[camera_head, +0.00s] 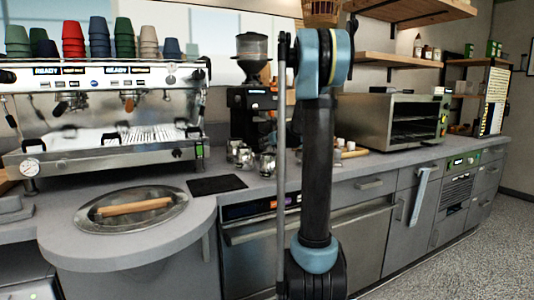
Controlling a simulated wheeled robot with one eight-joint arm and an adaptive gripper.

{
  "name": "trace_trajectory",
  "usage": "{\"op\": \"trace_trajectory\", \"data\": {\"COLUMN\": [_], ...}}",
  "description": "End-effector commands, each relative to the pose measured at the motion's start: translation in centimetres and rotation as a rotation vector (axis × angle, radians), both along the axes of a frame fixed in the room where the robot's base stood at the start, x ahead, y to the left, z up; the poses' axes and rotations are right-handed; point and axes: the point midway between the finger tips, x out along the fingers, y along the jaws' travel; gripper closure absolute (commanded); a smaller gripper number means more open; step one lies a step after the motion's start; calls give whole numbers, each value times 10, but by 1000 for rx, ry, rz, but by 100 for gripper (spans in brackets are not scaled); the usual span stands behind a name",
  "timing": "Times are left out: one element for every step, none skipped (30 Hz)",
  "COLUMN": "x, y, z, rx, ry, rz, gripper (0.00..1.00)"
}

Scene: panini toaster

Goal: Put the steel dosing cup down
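Several small steel vessels stand on the grey counter at the foot of the black coffee grinder (254,105), left of my arm. One steel cup (267,163) is at the front, and another steel vessel (244,157) is just to its left. They are too small to tell which, if any, is the dosing cup. My arm, with its blue joints, stands upright across the middle of the view. My gripper does not show, so I cannot tell whether it holds anything.
A black mat (217,185) lies bare on the counter. An espresso machine (100,120) with stacked cups stands left, behind an oval steel basin (130,210) with a wooden bar. A toaster oven (395,122) stands right. Wooden shelves (390,58) hang above it.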

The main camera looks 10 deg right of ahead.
Motion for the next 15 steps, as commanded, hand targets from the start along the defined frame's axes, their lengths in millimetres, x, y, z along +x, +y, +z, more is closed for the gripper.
{"op": "trace_trajectory", "data": {"x": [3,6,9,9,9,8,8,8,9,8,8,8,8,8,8], "y": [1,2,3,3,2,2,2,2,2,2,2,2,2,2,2], "z": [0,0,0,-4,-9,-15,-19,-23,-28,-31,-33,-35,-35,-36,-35], "rx": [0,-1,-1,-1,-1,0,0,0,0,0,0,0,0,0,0], "ry": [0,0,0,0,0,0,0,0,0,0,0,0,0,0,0], "rz": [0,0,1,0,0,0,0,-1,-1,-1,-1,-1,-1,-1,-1], "gripper": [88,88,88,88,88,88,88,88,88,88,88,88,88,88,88]}}
